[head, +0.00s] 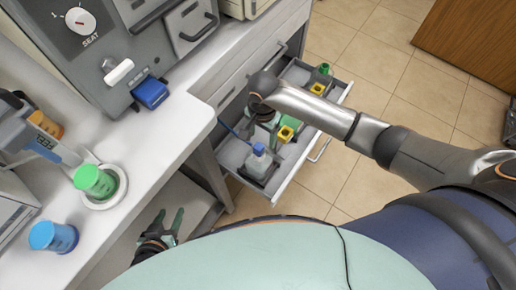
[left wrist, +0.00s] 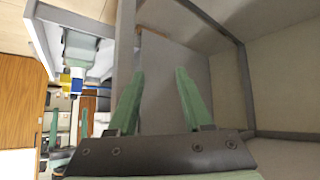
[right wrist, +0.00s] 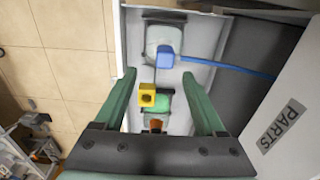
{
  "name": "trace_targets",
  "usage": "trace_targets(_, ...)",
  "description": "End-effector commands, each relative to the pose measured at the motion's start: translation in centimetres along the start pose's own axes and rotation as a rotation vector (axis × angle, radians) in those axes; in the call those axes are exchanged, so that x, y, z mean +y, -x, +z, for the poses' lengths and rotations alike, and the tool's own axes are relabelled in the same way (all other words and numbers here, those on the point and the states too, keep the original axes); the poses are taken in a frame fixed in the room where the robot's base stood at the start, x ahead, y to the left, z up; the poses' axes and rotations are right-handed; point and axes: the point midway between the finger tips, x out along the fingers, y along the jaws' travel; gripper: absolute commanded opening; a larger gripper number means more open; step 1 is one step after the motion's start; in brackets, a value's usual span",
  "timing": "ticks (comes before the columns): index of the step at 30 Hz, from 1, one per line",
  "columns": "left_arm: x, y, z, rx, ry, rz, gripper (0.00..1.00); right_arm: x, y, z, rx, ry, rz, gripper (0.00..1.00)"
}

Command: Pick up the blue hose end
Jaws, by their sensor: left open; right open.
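In the right wrist view a blue hose end (right wrist: 166,58) sits on top of a clear bottle (right wrist: 161,36) in an open drawer. A thin blue hose (right wrist: 230,68) runs from beside it toward the right. The blue top also shows in the head view (head: 258,149). My right gripper (right wrist: 158,80) is open and empty above the drawer, with the blue hose end ahead of its fingertips. In the head view the wrist hides much of this gripper. My left gripper (left wrist: 160,72) is open and empty; it shows low beside the counter in the head view (head: 169,214).
The open drawer (head: 284,177) also holds bottles with yellow tops (head: 285,134) and a green bottle (head: 325,70). The counter (head: 150,150) carries a grey machine (head: 110,50), a green cup (head: 95,181) and a blue cup (head: 53,237).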

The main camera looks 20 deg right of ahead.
Motion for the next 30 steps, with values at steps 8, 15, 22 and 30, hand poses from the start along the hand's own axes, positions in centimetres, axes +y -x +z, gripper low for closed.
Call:
trace_targets(8, 0.6, -0.5, 0.0, 0.004, -0.001, 0.014, 0.5, -0.1, -2.8, 0.1, 0.0, 0.002, -0.001, 0.72)
trace_targets(15, 1.2, -1.3, 0.0, 0.008, -0.004, 0.028, 0.5, -0.7, -6.3, 0.3, 0.0, 0.002, 0.0, 0.72)
trace_targets(22, 1.2, -1.6, -0.5, 0.017, -0.009, 0.031, 0.5, -0.7, -7.6, 0.3, 0.0, 0.002, -0.003, 0.72)
trace_targets(30, 1.1, -1.6, -0.7, 0.019, -0.01, 0.031, 0.5, -0.7, -7.5, 0.4, 0.0, 0.002, -0.003, 0.6)
